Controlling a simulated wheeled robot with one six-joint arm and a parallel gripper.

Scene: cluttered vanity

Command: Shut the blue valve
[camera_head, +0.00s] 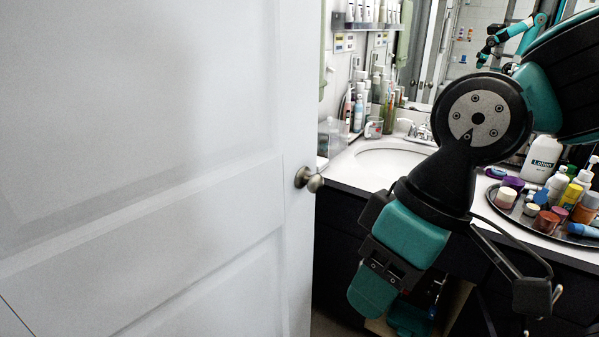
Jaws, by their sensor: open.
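I cannot make out the blue valve anywhere in this view. My gripper (452,294) hangs in front of the dark vanity (343,240), below the counter and to the right of the door. Its jaws are spread open, and I see nothing held between them. My arm and gripper hide much of the vanity front. A lit, wood-coloured opening low in the vanity (458,300) shows only in part behind the gripper. A blue-green shape (410,318) shows low there, too hidden to identify.
A white door (150,150) with a round metal knob (308,179) fills the left side. Above the vanity are a white sink (392,162), a tray of several bottles and jars (520,221), and a lotion bottle (541,158). More bottles stand behind the sink.

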